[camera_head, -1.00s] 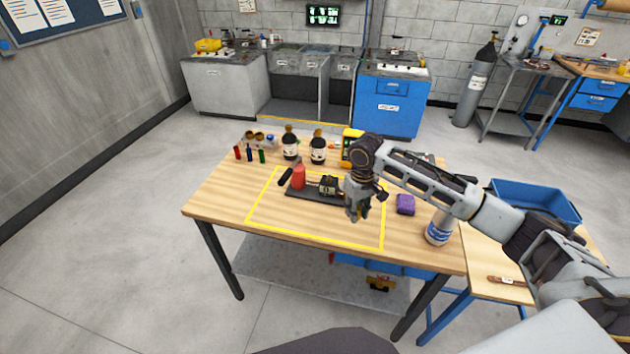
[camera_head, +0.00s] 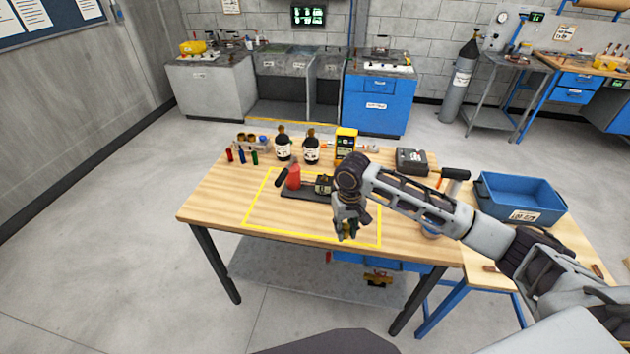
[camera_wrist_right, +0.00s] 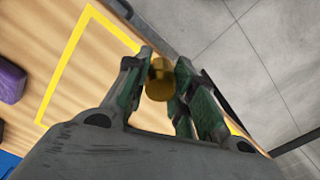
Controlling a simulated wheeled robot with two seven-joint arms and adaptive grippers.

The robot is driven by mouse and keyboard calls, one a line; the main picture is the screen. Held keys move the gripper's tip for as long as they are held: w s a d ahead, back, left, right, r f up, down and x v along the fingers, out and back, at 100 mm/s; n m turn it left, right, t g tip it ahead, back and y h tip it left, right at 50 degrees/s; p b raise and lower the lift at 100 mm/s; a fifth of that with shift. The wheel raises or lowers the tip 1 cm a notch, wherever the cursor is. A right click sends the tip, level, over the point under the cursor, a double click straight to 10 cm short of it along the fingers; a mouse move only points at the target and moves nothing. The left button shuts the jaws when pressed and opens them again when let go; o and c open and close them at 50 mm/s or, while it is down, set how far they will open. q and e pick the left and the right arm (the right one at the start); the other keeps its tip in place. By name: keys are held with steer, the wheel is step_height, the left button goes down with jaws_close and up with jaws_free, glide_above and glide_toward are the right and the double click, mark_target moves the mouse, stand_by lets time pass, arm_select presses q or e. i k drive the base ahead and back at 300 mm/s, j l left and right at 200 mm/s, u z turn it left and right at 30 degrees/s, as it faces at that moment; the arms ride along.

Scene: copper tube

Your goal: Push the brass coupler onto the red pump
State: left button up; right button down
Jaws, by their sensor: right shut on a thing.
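The red pump (camera_head: 293,177) stands on a dark base plate (camera_head: 298,193) inside the yellow outline on the wooden table, with a dark motor-like block (camera_head: 324,184) to its right. My right gripper (camera_head: 346,232) is over the front right part of the outlined area, to the right of and nearer than the pump. It is shut on the brass coupler (camera_wrist_right: 160,79), which shows between the fingers in the right wrist view; in the head view it is small and mostly hidden. The pump is outside the right wrist view. My left gripper is not in view.
Two dark bottles (camera_head: 311,149) and a yellow device (camera_head: 345,144) stand along the table's back. Small coloured bottles (camera_head: 242,156) are at back left. A purple block (camera_wrist_right: 10,82) shows in the wrist view. A blue bin (camera_head: 518,197) is at right. The outline's left front is clear.

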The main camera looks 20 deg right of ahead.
mark_target(321, 190)
steer(key=j+z, duration=0.45)
steer(key=k+j+z, duration=0.1)
steer(key=j+z, duration=0.4)
steer(key=l, duration=0.1)
